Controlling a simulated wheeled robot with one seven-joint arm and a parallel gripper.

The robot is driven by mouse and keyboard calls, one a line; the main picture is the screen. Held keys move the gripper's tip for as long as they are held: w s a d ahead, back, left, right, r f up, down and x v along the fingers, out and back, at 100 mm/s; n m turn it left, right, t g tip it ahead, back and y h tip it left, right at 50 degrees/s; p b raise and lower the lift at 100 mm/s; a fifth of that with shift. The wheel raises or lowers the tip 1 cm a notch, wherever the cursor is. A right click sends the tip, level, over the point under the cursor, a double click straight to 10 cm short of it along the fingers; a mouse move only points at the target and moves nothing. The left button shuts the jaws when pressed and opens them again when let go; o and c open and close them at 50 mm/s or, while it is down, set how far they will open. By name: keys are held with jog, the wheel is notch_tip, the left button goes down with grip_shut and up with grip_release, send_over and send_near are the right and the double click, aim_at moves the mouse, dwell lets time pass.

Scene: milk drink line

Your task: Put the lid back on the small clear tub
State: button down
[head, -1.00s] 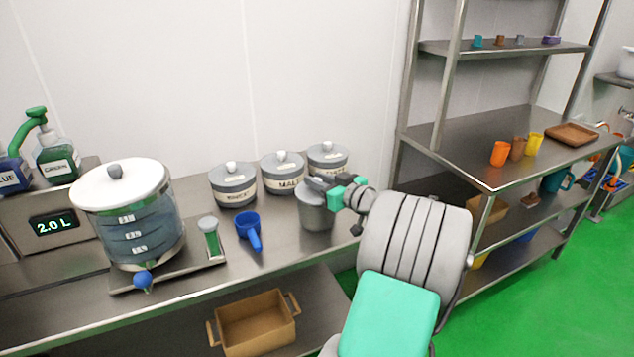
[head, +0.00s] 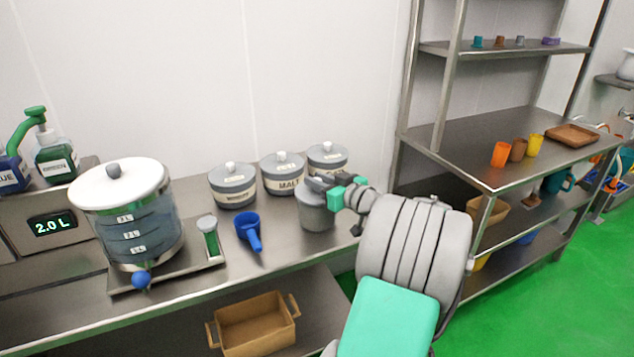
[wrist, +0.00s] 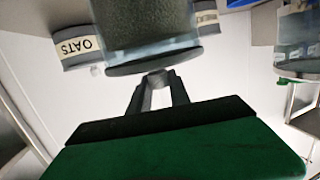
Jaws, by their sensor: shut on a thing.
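The small clear tub (head: 317,216) stands near the counter's right end, in front of the right-hand grey canister. In the wrist view the tub (wrist: 148,22) appears upside down, see-through, with dark grainy contents. Its grey round lid (wrist: 155,60) lies across the tub's mouth and looks level with it. I cannot tell whether it is fully seated. My gripper (wrist: 158,88) is shut on the lid's small knob. In the head view my gripper (head: 318,182) is just over the tub, and its arm hides part of the lid.
Labelled grey canisters (head: 233,187) stand behind along the wall. A blue scoop (head: 248,230), a green-filled tube (head: 208,238) and a large lidded dispenser (head: 125,215) are to the left. A steel rack (head: 475,150) stands to the right. A wooden crate (head: 255,322) is on the shelf below.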

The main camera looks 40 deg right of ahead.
jog(key=c, duration=1.1)
grip_release()
jog(key=shift+o, duration=0.3)
jog(key=o, duration=0.4)
jog(key=shift+r, duration=0.1)
jog(key=shift+r+p, duration=1.35)
jog(key=shift+r, duration=2)
